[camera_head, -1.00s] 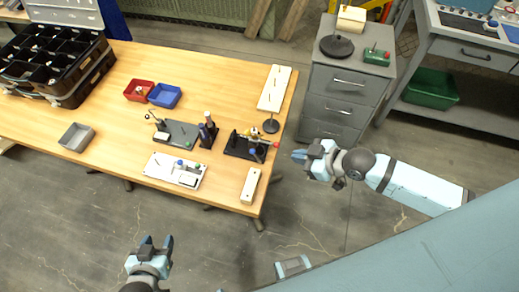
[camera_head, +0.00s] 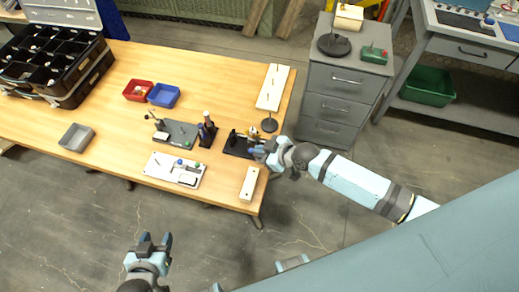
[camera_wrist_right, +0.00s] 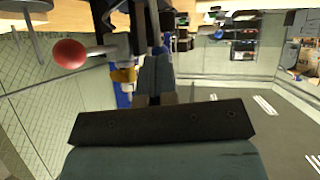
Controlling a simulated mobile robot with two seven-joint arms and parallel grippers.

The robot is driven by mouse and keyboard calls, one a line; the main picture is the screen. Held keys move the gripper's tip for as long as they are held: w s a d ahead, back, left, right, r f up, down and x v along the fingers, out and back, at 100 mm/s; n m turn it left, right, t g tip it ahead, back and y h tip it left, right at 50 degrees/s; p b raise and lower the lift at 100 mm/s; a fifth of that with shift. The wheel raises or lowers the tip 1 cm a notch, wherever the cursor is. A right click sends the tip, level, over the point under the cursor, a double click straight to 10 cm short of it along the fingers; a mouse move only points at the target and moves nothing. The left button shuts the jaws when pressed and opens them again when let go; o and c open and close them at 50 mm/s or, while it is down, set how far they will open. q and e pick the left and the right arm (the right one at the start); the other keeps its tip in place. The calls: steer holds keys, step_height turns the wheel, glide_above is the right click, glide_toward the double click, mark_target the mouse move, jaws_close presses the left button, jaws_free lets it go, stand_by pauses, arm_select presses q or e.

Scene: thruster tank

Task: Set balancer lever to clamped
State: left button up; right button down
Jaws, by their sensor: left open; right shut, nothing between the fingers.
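The balancer (camera_head: 238,144) is a black-based device with a brass-coloured part near the right edge of the wooden table. In the right wrist view a red ball-ended lever (camera_wrist_right: 70,53) sticks out to the left of a dark upright with a brass fitting (camera_wrist_right: 123,75). My right gripper (camera_head: 260,152) is shut and empty at the balancer's right side, covering part of it. In the wrist view its fingers (camera_wrist_right: 155,85) are close to the brass fitting, right of the red ball; I cannot tell whether they touch. My left gripper (camera_head: 154,241) is open and empty, off the table's front edge.
A white block (camera_head: 249,184) lies in front of the balancer. A small round black stand (camera_head: 269,125) and a long white board (camera_head: 273,87) are behind it. Dark bottles (camera_head: 207,130) stand to its left. A grey drawer cabinet (camera_head: 338,95) stands beyond the table's right edge.

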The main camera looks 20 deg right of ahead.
steer(key=shift+w+a+f, duration=0.15)
